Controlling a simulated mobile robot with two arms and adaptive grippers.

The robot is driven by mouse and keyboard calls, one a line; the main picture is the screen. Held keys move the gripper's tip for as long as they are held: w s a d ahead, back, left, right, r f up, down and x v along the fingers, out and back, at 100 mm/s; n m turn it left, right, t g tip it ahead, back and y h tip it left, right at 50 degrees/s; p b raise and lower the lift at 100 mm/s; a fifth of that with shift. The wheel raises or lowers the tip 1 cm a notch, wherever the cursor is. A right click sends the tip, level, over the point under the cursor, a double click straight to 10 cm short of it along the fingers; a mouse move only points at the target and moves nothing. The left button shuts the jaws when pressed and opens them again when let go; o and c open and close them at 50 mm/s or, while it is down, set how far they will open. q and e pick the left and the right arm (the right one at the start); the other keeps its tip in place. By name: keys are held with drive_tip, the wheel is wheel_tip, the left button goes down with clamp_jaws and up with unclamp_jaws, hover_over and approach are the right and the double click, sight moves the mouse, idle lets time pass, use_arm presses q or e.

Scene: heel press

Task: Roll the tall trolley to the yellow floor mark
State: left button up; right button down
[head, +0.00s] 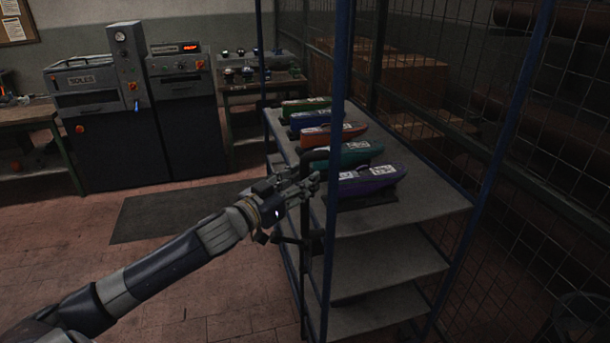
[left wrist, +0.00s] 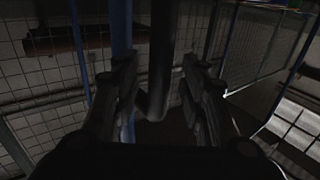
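The tall trolley (head: 400,205) has blue posts and several grey shelves, and stands right of centre in the head view. Coloured shoe-shaped pieces, such as a purple one (head: 370,179), lie in a row on its upper shelf. A dark upright handle (head: 305,210) is on its near left side. My left gripper (head: 308,182) is at this handle. In the left wrist view the dark handle bar (left wrist: 162,60) stands between my open fingers (left wrist: 160,85), with gaps on both sides. A blue post (left wrist: 121,30) is behind the left finger. My right gripper and the yellow floor mark are not in view.
Grey machines (head: 185,110) stand at the back left, beside a workbench (head: 38,115). A dark mat (head: 165,210) lies before them. A wire mesh fence (head: 540,140) is close on the trolley's right, with cardboard boxes (head: 408,85) behind. Tiled floor (head: 60,240) is clear on the left.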

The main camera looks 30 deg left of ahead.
use_arm(q)
drive_tip(key=shift+w+d, duration=0.1)
drive_tip(key=shift+w, duration=0.7)
clamp_jaws()
drive_tip(key=shift+d, duration=0.1)
